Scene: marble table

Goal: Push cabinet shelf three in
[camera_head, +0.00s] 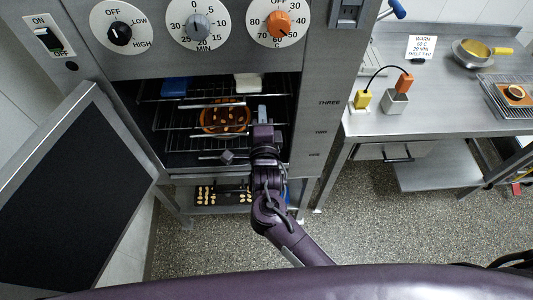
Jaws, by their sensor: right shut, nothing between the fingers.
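The steel cabinet (310,100) stands open, with labels THREE, TWO and ONE from top to bottom on its right post. Wire shelves show inside. The upper one, shelf three (200,100), is level with the THREE label and carries a blue item (176,86) and a white item (248,82). An orange-brown round dish (225,120) sits lower on a wire rack. My right gripper (262,112) is shut and empty at the right part of the opening, in front of the racks. I cannot tell whether it touches one. My left gripper is not in view.
The cabinet door (75,190) hangs open at the left. Dials and a switch are above the opening. A dark tray with small pale pieces (222,195) lies below.

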